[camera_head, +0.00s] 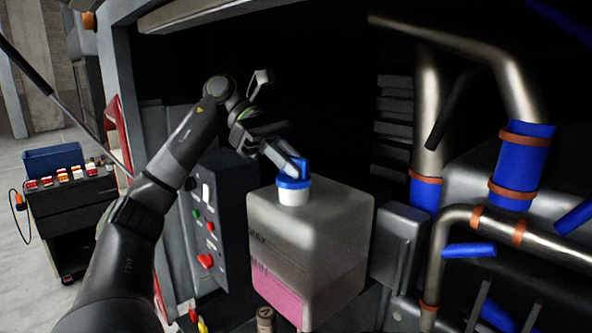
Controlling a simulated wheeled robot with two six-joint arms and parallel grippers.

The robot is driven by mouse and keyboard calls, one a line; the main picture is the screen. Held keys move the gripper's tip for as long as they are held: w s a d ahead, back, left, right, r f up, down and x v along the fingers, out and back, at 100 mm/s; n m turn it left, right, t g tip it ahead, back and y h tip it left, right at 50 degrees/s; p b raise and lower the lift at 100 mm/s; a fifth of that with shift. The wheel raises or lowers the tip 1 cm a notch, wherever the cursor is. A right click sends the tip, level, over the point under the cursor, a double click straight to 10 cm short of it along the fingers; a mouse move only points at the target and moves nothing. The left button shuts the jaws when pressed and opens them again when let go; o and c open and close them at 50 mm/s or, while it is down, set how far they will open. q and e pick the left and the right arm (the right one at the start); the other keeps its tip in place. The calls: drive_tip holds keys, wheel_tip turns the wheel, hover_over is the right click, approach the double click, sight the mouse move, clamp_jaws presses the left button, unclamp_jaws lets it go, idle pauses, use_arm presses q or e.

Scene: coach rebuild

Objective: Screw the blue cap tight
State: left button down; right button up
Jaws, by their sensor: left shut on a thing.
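The blue cap (291,182) sits on the white neck of a translucent tank (322,240) with pink liquid low inside and MAX and MIN marks on its front. I cannot tell how tightly the cap sits. My left gripper (292,168) reaches in from the left, above the tank, and is shut on the raised grip of the blue cap. The fingers partly hide the top of the cap. My right gripper is not in view.
A control panel (207,222) with coloured buttons stands left of the tank. Metal pipes with blue hoses (521,165) and orange clamps fill the right side. A dark cart with a blue bin (54,160) stands far left.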

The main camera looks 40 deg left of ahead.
use_arm(q)
drive_tip(key=shift+w+m+g+p, duration=0.1)
drive_tip(key=shift+m+g+p, duration=1)
drive_tip(key=shift+p, duration=0.3)
drive_tip(key=c, duration=1.3)
unclamp_jaws()
drive_tip(key=shift+o, duration=0.2)
drive_tip(key=o, duration=0.3)
drive_tip(key=shift+o, duration=0.2)
drive_tip(key=shift+r, duration=0.15)
